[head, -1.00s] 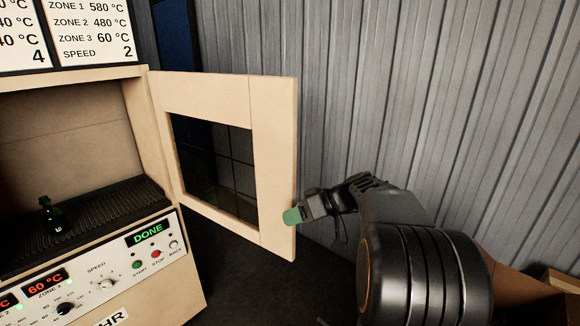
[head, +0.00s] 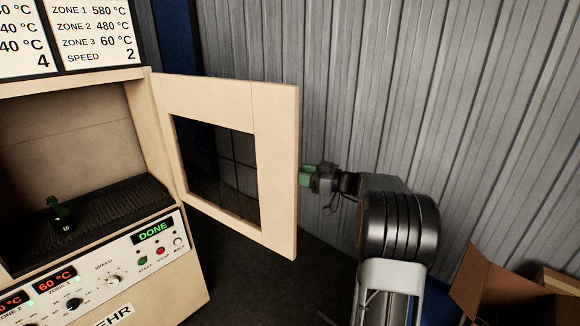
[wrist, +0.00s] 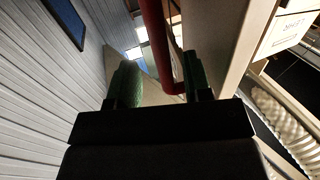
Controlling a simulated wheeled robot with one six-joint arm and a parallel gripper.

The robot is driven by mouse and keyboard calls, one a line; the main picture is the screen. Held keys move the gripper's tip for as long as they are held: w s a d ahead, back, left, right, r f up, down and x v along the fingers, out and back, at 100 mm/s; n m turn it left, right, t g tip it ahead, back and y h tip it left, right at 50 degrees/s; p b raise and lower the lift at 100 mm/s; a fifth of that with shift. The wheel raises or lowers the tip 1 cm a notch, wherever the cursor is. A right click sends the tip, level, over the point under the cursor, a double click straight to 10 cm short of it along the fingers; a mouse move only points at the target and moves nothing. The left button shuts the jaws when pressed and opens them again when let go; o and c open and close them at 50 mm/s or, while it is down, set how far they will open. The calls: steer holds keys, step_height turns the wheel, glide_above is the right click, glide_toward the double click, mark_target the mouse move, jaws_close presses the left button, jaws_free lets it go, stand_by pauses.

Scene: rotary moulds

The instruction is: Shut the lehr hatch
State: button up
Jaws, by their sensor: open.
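The lehr hatch (head: 275,165), a cream frame with a dark window, stands wide open, swung out from the right side of the lehr's opening. My gripper (head: 308,173) has green fingertips and is just right of the hatch's free edge, on its outer side. In the wrist view my gripper (wrist: 160,80) is open, and a red bar (wrist: 157,40) shows between its two green fingers. The bar looks like a handle beside the cream panel (wrist: 232,50); whether a finger touches it I cannot tell.
The lehr's chamber has a dark ribbed belt (head: 130,200) with a green bottle (head: 62,217) on it. The control panel (head: 120,265) below reads DONE. A corrugated wall (head: 440,110) stands behind, and an open cardboard box (head: 490,285) is at the lower right.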

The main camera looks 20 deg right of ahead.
steer(key=shift+p+x, duration=0.75)
steer(key=shift+x, duration=1.7)
steer(key=shift+c, duration=0.4)
jaws_close()
